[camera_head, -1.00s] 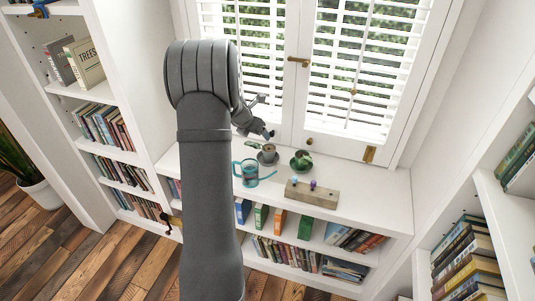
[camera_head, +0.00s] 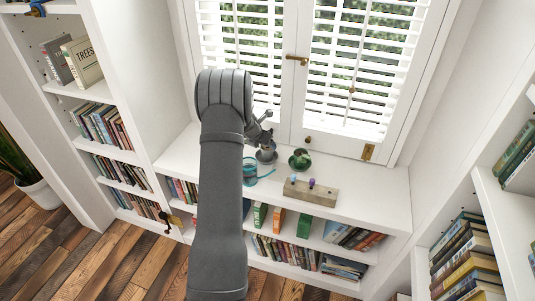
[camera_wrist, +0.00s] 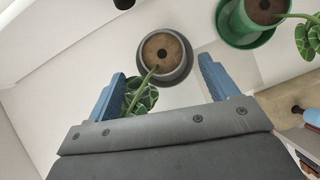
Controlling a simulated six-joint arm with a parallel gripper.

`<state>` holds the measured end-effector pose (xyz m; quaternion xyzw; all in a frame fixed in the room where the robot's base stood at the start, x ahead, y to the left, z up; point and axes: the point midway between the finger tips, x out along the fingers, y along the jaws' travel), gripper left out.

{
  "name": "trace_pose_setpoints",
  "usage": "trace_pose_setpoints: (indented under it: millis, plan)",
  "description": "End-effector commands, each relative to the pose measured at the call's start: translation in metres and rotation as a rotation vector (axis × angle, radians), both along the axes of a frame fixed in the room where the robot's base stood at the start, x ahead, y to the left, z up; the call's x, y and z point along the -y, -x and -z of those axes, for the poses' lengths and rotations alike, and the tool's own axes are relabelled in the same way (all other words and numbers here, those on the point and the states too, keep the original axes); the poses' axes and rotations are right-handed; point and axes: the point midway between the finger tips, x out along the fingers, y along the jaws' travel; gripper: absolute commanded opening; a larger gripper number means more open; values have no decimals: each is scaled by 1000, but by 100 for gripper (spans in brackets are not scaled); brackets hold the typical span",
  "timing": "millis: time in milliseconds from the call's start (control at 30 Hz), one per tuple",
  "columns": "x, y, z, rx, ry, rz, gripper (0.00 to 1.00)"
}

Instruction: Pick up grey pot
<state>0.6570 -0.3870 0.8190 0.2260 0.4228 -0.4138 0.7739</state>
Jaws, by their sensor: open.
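The grey pot (camera_head: 267,157) stands upright on the white shelf top below the shuttered window. It holds brown soil and a leafy green plant. The wrist view looks down into the grey pot (camera_wrist: 178,77), lying between and a little beyond the blue fingertips. The plant's stem and leaves reach back between the fingers. My gripper (camera_wrist: 162,66) is open, with a gap on each side of the pot; I cannot tell its exact height above it. In the head view my gripper (camera_head: 264,132) is small, just above the pot, and partly hides the plant.
A green pot (camera_head: 300,162) with a plant stands close to the right of the grey pot. A teal watering can (camera_head: 256,174), partly behind my arm, is in front. A wooden block (camera_head: 311,192) with small coloured knobs lies front right. The shelf's right end is clear.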

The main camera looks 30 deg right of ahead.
Motion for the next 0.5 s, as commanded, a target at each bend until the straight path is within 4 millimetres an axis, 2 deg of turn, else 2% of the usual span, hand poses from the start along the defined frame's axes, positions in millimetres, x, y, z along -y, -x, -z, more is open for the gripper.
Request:
trace_pose_setpoints:
  millis: [300,500]
  plan:
    - [20,-9,34,0,0,-1,79]
    - [24,-12,41,1,0,-1,79]
